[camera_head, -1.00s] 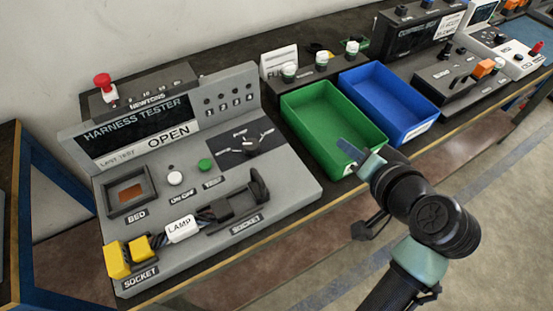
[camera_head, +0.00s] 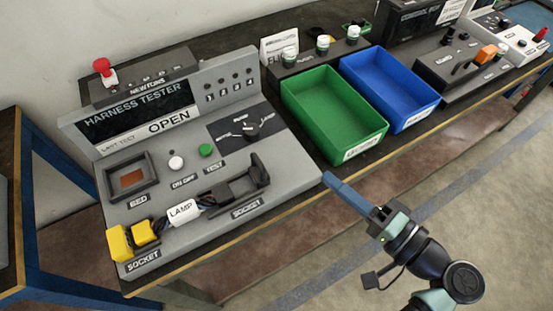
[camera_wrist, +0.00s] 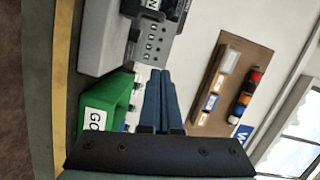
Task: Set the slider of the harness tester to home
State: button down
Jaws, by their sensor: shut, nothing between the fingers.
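The grey harness tester (camera_head: 215,195) stands on the bench at left, its display reading OPEN. A dark panel on it carries a black knob (camera_head: 251,130). A black scale box marked NEWTONS (camera_head: 150,80) with a red-topped knob (camera_head: 102,66) stands behind the display. I cannot tell for sure which part is the slider. My gripper (camera_head: 328,178) is shut and empty, its blue fingers just off the bench's front edge, right of the tester and apart from it. In the wrist view the shut fingers (camera_wrist: 159,75) point toward the wall, with part of the tester (camera_wrist: 100,40) at upper left.
A green bin (camera_head: 376,132) and a blue bin (camera_head: 431,101) stand right of the tester, with white-topped buttons (camera_head: 322,43) behind. Yellow connectors (camera_head: 118,243) and a LAMP plug (camera_head: 183,211) lie at the tester's front. Open floor lies before the bench.

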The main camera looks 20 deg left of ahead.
jog(key=p+x, duration=0.1)
jog(key=x, duration=0.9)
jog(key=shift+a+r+p, duration=0.15)
jog(key=shift+a+p, duration=0.05)
jog(key=shift+p, duration=0.2)
jog(key=shift+s+a+f+p, duration=0.1)
jog(key=shift+s+a+p, duration=0.2)
jog(key=shift+s, duration=0.2)
jog(key=shift+s+a+f+p, duration=0.15)
jog(key=shift+s+a, duration=0.15)
jog(key=shift+s, duration=0.15)
jog(key=shift+s+a+f, duration=0.2)
jog(key=shift+s+a, duration=0.25)
jog(key=shift+s, duration=0.15)
jog(key=s+a+p, duration=0.1)
jog(key=s+a, duration=0.3)
jog(key=s, duration=0.1)
jog(key=shift+s+p, duration=0.1)
jog(key=shift+p, duration=0.3)
